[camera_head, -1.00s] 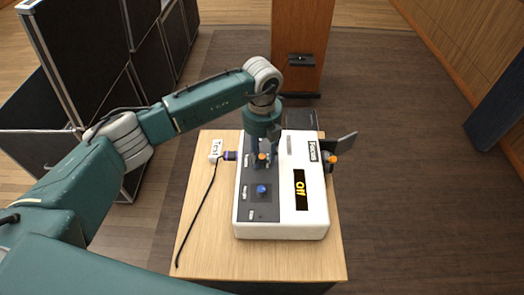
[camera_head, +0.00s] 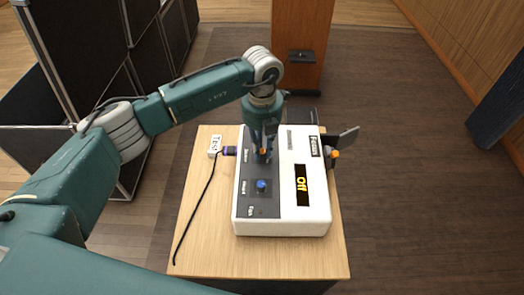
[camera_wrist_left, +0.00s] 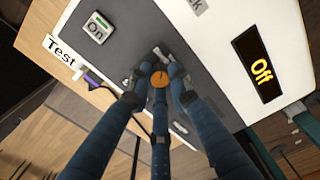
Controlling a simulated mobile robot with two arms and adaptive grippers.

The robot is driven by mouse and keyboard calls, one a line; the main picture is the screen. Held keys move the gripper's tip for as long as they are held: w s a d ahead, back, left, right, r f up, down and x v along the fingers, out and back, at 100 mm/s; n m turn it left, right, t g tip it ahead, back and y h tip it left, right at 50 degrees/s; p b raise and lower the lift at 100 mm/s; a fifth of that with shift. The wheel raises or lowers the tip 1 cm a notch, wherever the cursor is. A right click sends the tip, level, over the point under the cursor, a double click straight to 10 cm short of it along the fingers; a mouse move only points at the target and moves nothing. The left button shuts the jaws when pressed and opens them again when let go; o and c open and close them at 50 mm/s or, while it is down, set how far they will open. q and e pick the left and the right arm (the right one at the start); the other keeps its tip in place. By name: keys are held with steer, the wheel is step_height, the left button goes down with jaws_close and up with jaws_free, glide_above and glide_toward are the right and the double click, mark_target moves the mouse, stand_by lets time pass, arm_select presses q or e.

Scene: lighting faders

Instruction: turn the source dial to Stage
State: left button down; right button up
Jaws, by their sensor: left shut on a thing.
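A white control box (camera_head: 305,222) with a dark grey panel (camera_head: 246,203) stands on a wooden table. A blue knob (camera_head: 261,184) sits on the near part of the panel, with small labels too small to read. My left gripper (camera_head: 264,155) points down at the panel beyond the blue knob. In the left wrist view my left gripper (camera_wrist_left: 158,84) is closed around an orange-topped knob (camera_wrist_left: 160,79). The fingers hide its base and the markings around it, so I cannot tell where it points or whether it is the source dial. My right gripper is out of view.
A lit display reads Off (camera_head: 302,184). A dark flap (camera_head: 343,138) sticks out right. The near tabletop is clear.

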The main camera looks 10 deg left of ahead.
arm_select(q)
steer(key=m+b, duration=0.3)
steer(key=shift+w+f+b, duration=0.1)
steer(key=shift+f+b, duration=0.05)
steer(key=shift+b, duration=0.25)
steer(key=m+b, duration=0.2)
steer(key=shift+m, duration=0.4)
steer(key=shift+r+m+b, duration=0.2)
steer(key=shift+m+b, duration=0.3)
steer(key=shift+b, duration=0.05)
steer(key=shift+r, duration=0.1)
steer(key=c, duration=1.6)
jaws_free()
